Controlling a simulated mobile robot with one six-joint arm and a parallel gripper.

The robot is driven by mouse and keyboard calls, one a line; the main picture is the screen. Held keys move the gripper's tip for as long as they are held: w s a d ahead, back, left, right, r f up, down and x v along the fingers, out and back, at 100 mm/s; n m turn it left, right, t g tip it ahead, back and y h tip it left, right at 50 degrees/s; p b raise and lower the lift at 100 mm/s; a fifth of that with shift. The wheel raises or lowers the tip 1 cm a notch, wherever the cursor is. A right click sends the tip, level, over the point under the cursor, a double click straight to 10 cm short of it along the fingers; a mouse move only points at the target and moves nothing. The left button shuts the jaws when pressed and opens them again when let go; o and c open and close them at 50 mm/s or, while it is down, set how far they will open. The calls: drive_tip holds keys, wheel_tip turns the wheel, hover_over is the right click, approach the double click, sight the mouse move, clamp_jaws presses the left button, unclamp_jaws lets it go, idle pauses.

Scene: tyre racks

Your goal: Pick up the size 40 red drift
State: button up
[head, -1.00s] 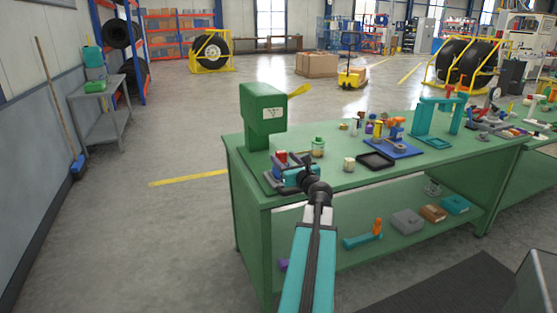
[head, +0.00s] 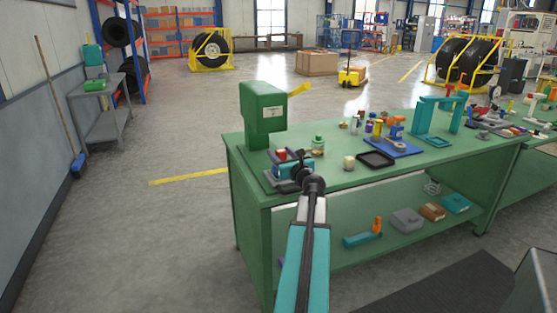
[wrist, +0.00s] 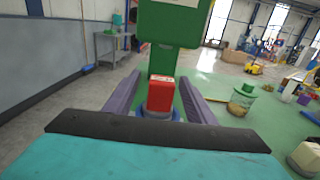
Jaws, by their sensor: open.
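The red drift (wrist: 160,97) stands upright below the head of the green press (wrist: 172,25), with a blue ring around its foot. A pale label is on its upper part, too small to read. My gripper (wrist: 160,80) is open, with one grey finger on each side of the drift and a gap on both sides. In the head view the drift (head: 282,154) is a small red piece at the press foot, partly hidden by my gripper (head: 285,160).
A jar with a green lid (wrist: 241,100) and a cream block (wrist: 305,158) stand on the green bench to the right. The head view also shows a black tray (head: 376,159) and a blue fixture (head: 394,146) further right. A grey side table (head: 108,95) stands apart at left.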

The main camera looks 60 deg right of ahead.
drive_tip(key=shift+x, duration=2.15)
drive_tip(key=shift+s, duration=0.1)
clamp_jaws()
drive_tip(key=shift+r, duration=0.1)
